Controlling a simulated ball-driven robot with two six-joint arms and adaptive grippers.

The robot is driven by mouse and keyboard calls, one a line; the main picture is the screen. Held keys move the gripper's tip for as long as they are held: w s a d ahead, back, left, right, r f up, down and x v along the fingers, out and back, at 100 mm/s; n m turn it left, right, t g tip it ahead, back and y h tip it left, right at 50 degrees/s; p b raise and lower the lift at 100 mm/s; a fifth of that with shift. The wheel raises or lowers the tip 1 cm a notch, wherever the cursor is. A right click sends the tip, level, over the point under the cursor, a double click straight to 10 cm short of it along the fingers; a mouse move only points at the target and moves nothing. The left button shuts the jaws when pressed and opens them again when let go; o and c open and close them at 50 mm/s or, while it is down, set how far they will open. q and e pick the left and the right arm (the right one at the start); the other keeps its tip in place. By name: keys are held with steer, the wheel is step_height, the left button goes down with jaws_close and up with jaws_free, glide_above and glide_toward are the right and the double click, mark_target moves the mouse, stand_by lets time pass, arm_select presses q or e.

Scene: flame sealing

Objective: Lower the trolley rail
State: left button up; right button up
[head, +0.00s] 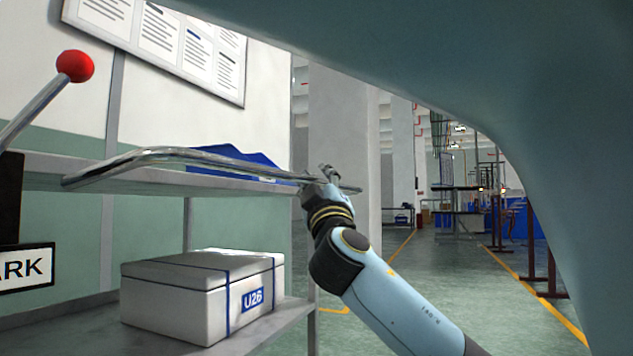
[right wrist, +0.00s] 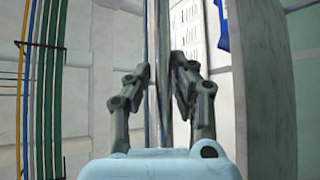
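The trolley rail (head: 215,157) is a bent chrome bar. It runs along the front of the upper shelf in the head view, at about shelf height. My right gripper (head: 328,174) is at the far right end of the rail. In the right wrist view the rail (right wrist: 158,70) runs upright between the two fingers of my right gripper (right wrist: 161,78). The fingers stand apart on either side of it, with a small gap at the right finger. Whether the left finger touches the rail is unclear. My left gripper is not in view.
The upper shelf (head: 150,182) bears a blue item (head: 235,160). A white box (head: 200,290) marked U26 stands on the lower shelf (head: 270,330). A lever with a red knob (head: 75,66) rises at the left. The green floor (head: 425,268) is open at the right.

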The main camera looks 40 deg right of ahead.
steer(key=o, duration=0.3)
steer(key=shift+s+d, duration=0.1)
steer(key=shift+o, duration=0.2)
steer(key=shift+s+a+f, duration=0.2)
steer(key=shift+a+f, duration=0.05)
steer(key=shift+f, duration=0.05)
steer(key=v, duration=1.1)
steer(key=shift+s, duration=0.2)
